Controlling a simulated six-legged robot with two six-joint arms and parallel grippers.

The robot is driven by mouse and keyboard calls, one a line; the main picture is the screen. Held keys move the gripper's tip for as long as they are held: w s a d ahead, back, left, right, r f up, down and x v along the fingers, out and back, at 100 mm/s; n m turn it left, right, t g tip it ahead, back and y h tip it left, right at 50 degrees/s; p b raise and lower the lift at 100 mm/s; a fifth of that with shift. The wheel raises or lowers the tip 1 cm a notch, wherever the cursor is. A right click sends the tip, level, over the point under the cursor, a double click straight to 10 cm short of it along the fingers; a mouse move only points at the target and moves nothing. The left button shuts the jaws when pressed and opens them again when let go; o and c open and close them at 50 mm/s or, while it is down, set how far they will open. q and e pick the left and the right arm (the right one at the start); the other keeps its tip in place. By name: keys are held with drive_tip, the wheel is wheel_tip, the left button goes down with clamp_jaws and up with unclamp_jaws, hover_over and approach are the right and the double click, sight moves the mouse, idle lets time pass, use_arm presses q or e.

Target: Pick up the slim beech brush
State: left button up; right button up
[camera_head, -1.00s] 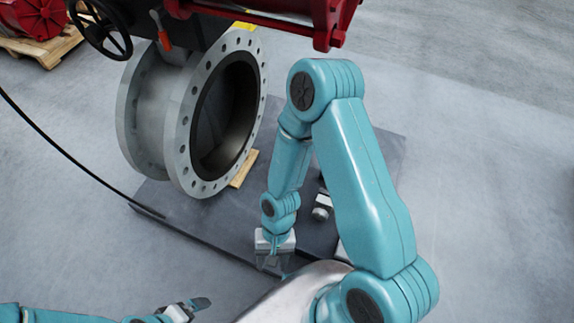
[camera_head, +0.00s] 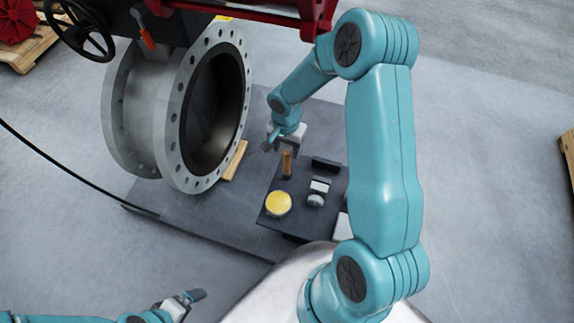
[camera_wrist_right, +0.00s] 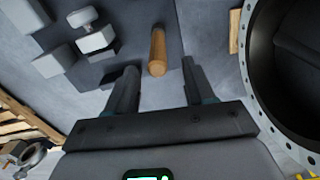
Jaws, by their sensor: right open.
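The slim beech brush (camera_head: 287,162) shows as a thin brown wooden stick standing on a dark tray (camera_head: 262,215) in the head view. In the right wrist view the brush (camera_wrist_right: 157,52) appears between and just beyond the fingertips, nearer the left finger. My right gripper (camera_head: 284,143) is open and empty, beside and slightly above the brush's top in the head view; it also shows in the right wrist view (camera_wrist_right: 160,72). I see no clear contact. My left gripper (camera_head: 187,302) is low at the bottom left, far from the brush, its opening unclear.
The tray also holds a yellow round item (camera_head: 278,204) and a grey-white fitting (camera_head: 318,190). A large flanged valve (camera_head: 178,110) stands close on the left, with a wooden block (camera_head: 235,160) at its base. A black cable (camera_head: 70,158) crosses the left floor.

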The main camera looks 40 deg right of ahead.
sight(287, 160)
drive_tip(key=shift+w+f, duration=0.2)
drive_tip(key=shift+f, duration=0.6)
drive_tip(key=f, duration=0.4)
drive_tip(key=shift+s+a+f+p, duration=0.1)
drive_tip(key=shift+s+f+p, duration=0.2)
drive_tip(key=shift+s, duration=0.1)
drive_tip(key=shift+w+f, duration=0.1)
drive_tip(key=shift+f, duration=0.05)
drive_tip(key=c, duration=0.4)
clamp_jaws()
